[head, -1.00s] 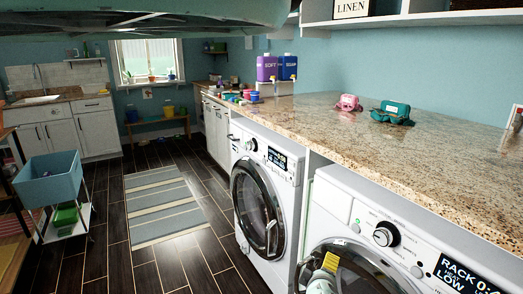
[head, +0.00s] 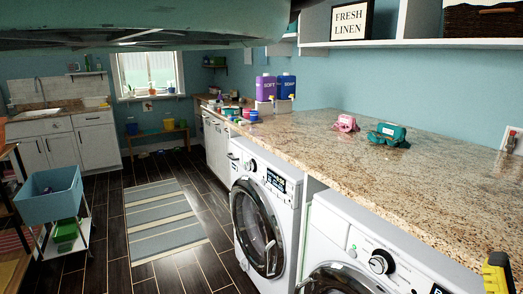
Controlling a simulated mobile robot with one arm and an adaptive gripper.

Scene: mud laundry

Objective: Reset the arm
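Part of my gripper (head: 497,272), yellow and black, shows at the lower right edge of the head view. It is cut off by the frame, in front of the granite counter (head: 330,160) as seen from here. Its fingertips cannot be made out, so I cannot tell whether it is open or shut or holds anything. Most of my arm is out of view.
Two white front-loading washers (head: 265,215) stand under the counter. A pink object (head: 345,123) and a teal object (head: 388,135) lie on it. Purple and blue dispensers (head: 266,88) stand farther back. A blue bin (head: 50,195) is at left. The striped rug (head: 165,225) lies on open floor.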

